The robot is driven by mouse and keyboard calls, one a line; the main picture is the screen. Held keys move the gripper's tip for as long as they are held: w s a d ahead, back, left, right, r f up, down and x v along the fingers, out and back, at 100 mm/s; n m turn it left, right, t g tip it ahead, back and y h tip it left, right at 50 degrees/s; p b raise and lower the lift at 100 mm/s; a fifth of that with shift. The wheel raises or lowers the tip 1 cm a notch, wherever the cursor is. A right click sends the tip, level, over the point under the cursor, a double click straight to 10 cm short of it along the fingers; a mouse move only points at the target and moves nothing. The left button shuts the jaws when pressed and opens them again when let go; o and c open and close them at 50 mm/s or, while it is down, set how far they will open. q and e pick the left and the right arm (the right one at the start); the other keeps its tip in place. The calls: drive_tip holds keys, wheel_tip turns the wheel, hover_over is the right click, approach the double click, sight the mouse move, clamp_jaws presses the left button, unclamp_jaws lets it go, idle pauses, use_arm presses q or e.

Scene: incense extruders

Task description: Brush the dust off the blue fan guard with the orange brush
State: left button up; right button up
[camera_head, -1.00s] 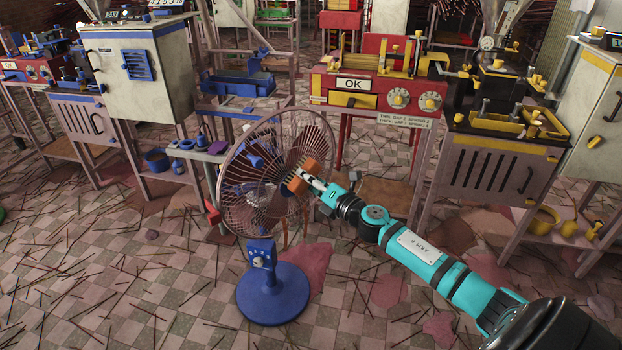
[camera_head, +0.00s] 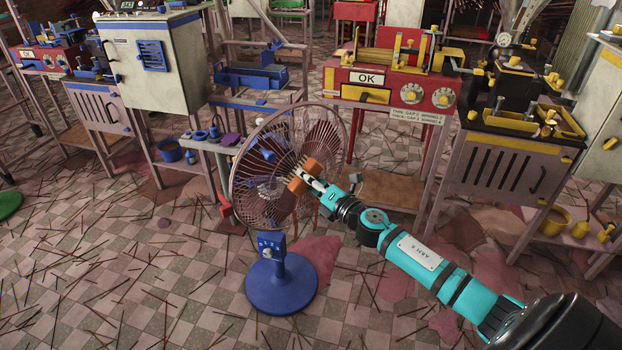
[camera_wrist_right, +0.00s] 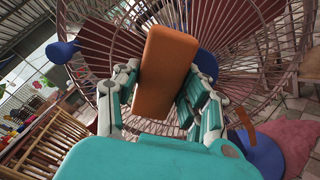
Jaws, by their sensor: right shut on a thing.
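The fan stands on a round blue base (camera_head: 281,285). Its wire guard (camera_head: 245,170) looks dull reddish brown rather than blue, as if coated in dust, and it also fills the back of the right wrist view (camera_wrist_right: 245,40). My right gripper (camera_head: 315,183) is shut on the orange brush (camera_head: 303,176). In the right wrist view the orange block of the brush (camera_wrist_right: 165,75) sits between my two fingers, in front of the guard's wires. The brush is at or very near the guard's face; I cannot tell whether it touches. My left gripper is not in view.
Behind the fan stand a red machine marked OK (camera_head: 390,85) and a pale cabinet (camera_head: 155,85) with blue parts. A black and yellow machine (camera_head: 525,90) is at the right. Thin sticks litter the tiled floor (camera_head: 150,270). A green disc (camera_head: 8,204) lies far left.

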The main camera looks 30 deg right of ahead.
drive_tip(key=s, duration=0.3)
drive_tip(key=s+d, duration=0.1)
drive_tip(key=s, duration=0.1)
drive_tip(key=shift+s, duration=0.35)
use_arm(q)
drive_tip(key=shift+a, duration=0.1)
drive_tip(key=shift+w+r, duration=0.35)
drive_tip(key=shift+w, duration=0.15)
use_arm(e)
drive_tip(key=s, duration=0.3)
drive_tip(key=shift+d, duration=0.1)
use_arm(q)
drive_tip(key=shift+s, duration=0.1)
